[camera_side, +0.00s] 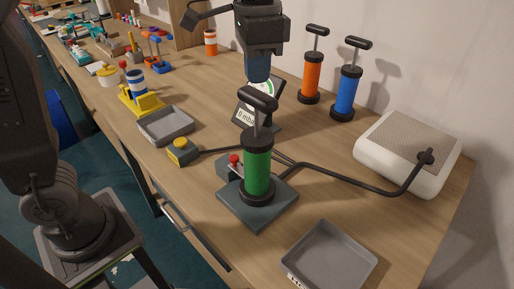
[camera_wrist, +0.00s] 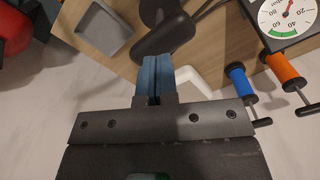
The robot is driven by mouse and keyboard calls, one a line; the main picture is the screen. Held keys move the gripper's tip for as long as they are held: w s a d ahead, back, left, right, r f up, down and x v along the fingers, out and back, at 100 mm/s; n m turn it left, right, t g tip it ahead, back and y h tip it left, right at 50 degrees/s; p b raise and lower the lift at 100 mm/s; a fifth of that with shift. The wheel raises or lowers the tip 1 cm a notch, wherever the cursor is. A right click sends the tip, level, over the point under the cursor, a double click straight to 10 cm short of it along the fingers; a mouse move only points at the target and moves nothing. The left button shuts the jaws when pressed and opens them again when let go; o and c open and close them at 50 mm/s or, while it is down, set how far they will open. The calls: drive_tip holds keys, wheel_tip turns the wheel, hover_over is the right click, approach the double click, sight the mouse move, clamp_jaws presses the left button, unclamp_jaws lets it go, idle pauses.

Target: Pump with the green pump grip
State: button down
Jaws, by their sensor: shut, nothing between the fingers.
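The green pump (camera_side: 257,165) stands upright on a dark square base plate (camera_side: 262,215). Its black grip (camera_side: 258,98) is raised on its rod above the green cylinder. My gripper (camera_side: 257,75) points down just above and behind the grip in the side view, with blue fingers shut and empty. In the wrist view the shut fingertips (camera_wrist: 156,62) lie close to the black grip (camera_wrist: 163,38); whether they touch it I cannot tell. The gauge (camera_side: 246,115) behind the pump is partly hidden and reads 0 mbar; its dial also shows in the wrist view (camera_wrist: 287,14).
An orange pump (camera_side: 312,77) and a blue pump (camera_side: 346,93) stand behind. A white padded box (camera_side: 380,153) at right joins a black hose (camera_side: 345,180). A red knob (camera_side: 234,159) sits beside the pump.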

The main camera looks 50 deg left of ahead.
sight(257, 109)
drive_tip(key=shift+f, duration=4)
drive_tip(key=shift+r, duration=4.05)
drive_tip(key=shift+f, duration=0.2)
drive_tip(key=shift+f, duration=3.9)
drive_tip(key=shift+r, duration=4.1)
